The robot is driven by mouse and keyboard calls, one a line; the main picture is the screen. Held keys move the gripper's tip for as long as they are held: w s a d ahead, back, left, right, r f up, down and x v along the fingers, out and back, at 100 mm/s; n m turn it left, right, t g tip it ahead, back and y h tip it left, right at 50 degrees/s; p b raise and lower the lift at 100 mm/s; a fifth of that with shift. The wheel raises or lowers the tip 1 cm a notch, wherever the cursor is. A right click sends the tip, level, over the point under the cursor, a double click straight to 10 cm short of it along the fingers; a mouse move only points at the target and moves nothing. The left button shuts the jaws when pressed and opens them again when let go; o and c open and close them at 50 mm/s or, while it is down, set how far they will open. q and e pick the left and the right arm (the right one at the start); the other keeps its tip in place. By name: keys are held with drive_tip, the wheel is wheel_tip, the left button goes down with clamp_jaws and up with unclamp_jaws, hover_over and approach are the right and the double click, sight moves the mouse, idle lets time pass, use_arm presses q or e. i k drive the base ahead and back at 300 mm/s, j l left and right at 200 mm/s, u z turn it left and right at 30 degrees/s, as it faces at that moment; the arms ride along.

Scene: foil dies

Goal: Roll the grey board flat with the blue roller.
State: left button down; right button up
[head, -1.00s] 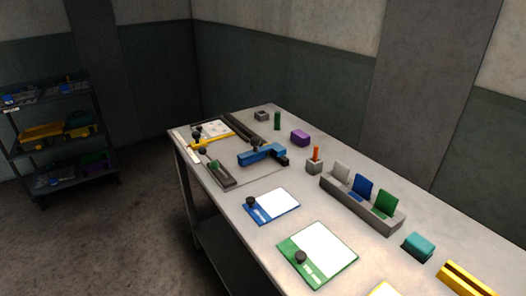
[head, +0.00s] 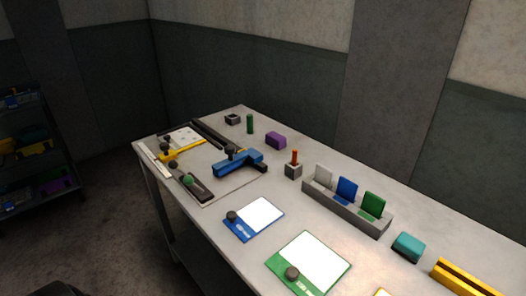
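A blue tool (head: 236,164) with a black knob and a dark end lies on the far left part of the table; it is the likeliest blue roller, but its roller part is not clear. It rests over a thin grey sheet or board (head: 212,197), whose edges show faintly on the grey tabletop. A pale grey upright plate (head: 323,176) stands in a grey slotted rack (head: 345,213); I cannot tell which of these grey pieces is the task's board. Neither of my grippers is in view.
The table (head: 225,241) also bears a yellow tool (head: 180,153), a dark bar (head: 222,137), a purple block (head: 276,140), a blue-edged card (head: 254,218), a green-edged card (head: 309,263), a teal block (head: 408,246) and a yellow block (head: 464,278). A shelf (head: 40,160) stands left.

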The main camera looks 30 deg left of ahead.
sight(226, 166)
drive_tip(key=i+j+z, duration=0.1)
drive_tip(key=j+z, duration=0.15)
drive_tip(key=j, duration=0.85)
drive_tip(key=j+z, duration=0.25)
drive_tip(key=j, duration=2.05)
drive_tip(key=k+l+u, duration=0.15)
drive_tip(key=u, duration=0.2)
drive_tip(key=k+u, duration=0.35)
drive_tip(key=k+l+u, duration=0.1)
drive_tip(key=k+u, duration=0.25)
drive_tip(key=i, duration=0.1)
